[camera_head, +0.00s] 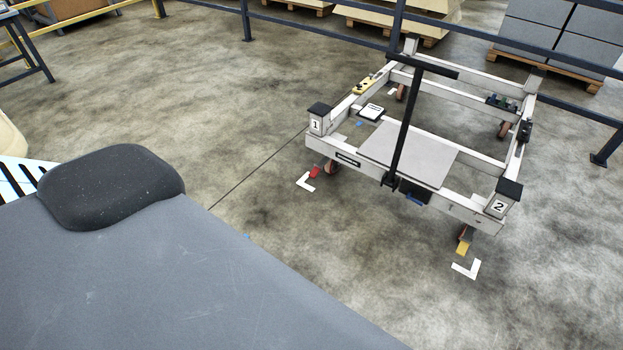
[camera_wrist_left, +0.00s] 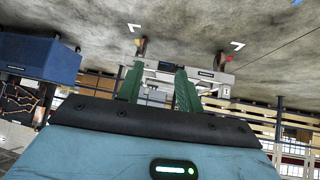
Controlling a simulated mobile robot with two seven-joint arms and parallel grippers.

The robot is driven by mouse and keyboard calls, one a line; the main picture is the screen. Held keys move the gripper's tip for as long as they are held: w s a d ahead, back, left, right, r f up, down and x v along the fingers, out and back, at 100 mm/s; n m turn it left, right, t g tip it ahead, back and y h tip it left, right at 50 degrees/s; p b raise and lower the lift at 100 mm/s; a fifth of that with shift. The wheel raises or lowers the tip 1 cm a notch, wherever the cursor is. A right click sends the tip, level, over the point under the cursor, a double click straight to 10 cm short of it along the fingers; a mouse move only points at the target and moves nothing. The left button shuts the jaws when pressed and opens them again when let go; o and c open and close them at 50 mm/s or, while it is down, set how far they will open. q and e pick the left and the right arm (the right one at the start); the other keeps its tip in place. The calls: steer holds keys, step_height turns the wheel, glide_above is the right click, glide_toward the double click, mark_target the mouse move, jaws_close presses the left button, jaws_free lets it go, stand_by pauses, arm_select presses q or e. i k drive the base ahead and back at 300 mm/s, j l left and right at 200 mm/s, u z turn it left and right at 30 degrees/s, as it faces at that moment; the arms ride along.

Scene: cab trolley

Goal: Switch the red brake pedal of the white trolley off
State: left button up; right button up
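The white trolley (camera_head: 372,165) stands on the concrete floor right of centre in the head view. Its small red brake pedal (camera_head: 314,172) sticks out low beside the caster under corner post 1. Whether the pedal is pressed is too small to tell. In the wrist view, which is upside down, the trolley (camera_wrist_left: 205,76) shows beyond my fingers, and the red pedal (camera_wrist_left: 229,57) is small to their right. My left gripper (camera_wrist_left: 158,70) has two green fingers apart, with nothing held between them, well away from the trolley. My right gripper is in neither view.
A yellow pedal (camera_head: 463,247) sits under corner post 2. White corner marks (camera_head: 306,182) lie on the floor by both near casters. A black upright bar (camera_head: 405,125) rises from the trolley. Dark railings (camera_head: 330,28) and pallets stand behind. Floor left of the trolley is clear.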

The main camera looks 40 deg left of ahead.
mark_target(315, 170)
steer(key=i+j+z, duration=0.2)
steer(key=j, duration=0.7)
steer(key=i+j+z, duration=0.15)
steer(key=j, duration=0.8)
steer(key=j+z, duration=0.2)
steer(key=j, duration=0.7)
